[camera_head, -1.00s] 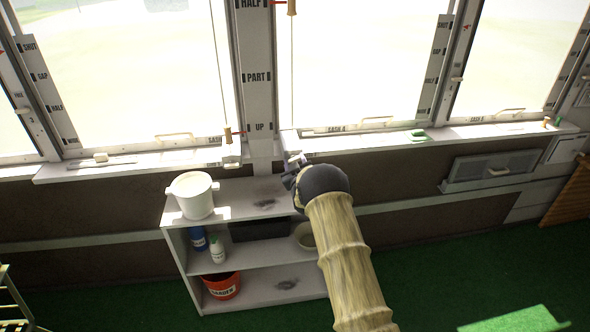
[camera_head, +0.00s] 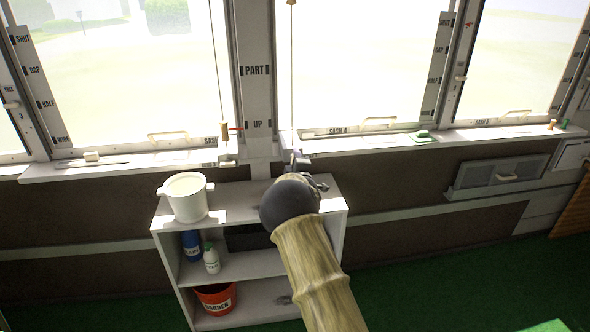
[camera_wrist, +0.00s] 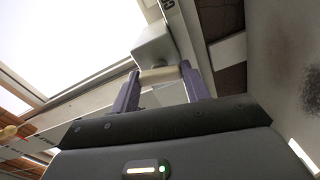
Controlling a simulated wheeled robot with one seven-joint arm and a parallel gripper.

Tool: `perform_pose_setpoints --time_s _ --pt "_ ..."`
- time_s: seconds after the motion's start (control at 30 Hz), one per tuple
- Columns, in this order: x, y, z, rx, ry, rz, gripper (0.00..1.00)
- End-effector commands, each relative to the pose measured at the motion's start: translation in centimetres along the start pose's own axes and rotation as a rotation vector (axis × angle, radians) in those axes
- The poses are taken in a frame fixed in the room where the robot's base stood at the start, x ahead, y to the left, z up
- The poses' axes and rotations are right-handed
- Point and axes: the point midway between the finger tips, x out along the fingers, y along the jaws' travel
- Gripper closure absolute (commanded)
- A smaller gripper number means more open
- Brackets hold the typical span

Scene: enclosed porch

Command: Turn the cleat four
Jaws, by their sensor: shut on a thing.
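In the wrist view, the two purple-grey fingers of my gripper (camera_wrist: 160,90) are closed on a short beige bar, which I take to be the cleat (camera_wrist: 160,74). The bar lies crosswise between the fingertips, in front of a pale block (camera_wrist: 153,47). In the head view, my gripper (camera_head: 299,160) is at the wall between the windows, just under the sill and above the shelf unit. My wrist hides most of the grip there. No number on the cleat can be read.
A white shelf unit (camera_head: 337,199) stands below, with a white bucket (camera_head: 188,198) on top. Lower shelves hold bottles and a red bucket (camera_head: 215,299). A corded wooden knob (camera_head: 224,130) hangs left of my gripper. A green item (camera_head: 421,137) lies on the right sill.

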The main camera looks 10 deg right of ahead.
Motion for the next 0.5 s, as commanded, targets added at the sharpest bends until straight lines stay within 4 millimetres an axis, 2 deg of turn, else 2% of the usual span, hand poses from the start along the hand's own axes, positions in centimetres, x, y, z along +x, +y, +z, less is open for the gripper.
perform_pose_setpoints --time_s 0.03,0.23,0.5 --pt "-0.05 -0.68 0.00 -0.036 0.000 -0.005 0.77" --pt "-0.05 -0.59 -0.02 -0.157 0.001 -0.006 0.77" --pt "-0.04 -0.48 -0.06 -0.228 0.001 -0.007 0.77"
